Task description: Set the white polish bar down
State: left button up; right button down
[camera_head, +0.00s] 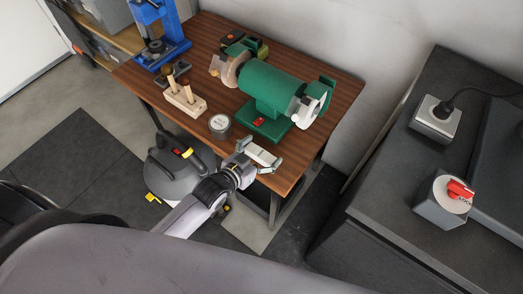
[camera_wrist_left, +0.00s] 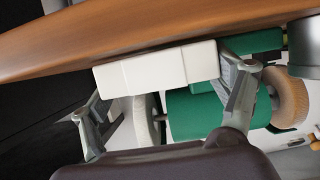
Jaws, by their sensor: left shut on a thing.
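The white polish bar (camera_head: 262,154) is a small white block at the front edge of the wooden workbench (camera_head: 322,122). My left gripper (camera_head: 258,159) is shut on it, with one finger at each end. In the left wrist view the bar (camera_wrist_left: 155,67) spans between the two fingers of the left gripper (camera_wrist_left: 165,100), close to the wooden top (camera_wrist_left: 200,20). I cannot tell whether the bar touches the top. My right gripper is not in view.
The green bench grinder (camera_head: 272,92) stands just behind the bar. A round grey tin (camera_head: 219,125) is to its left, with a wooden tool block (camera_head: 185,101) and blue press (camera_head: 163,35) farther left. A grey vacuum (camera_head: 178,166) stands below the bench's front edge.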

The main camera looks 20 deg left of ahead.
pick_arm(q)
jog(key=shift+f, duration=0.1)
jog(key=shift+f, duration=0.15)
jog(key=o, duration=1.2)
jog(key=shift+c, duration=0.2)
jog(key=shift+b, duration=0.3)
jog(key=r+v, duration=0.1)
jog(key=v, duration=1.6)
jog(key=shift+d, duration=0.25)
jog(key=shift+s, duration=0.1)
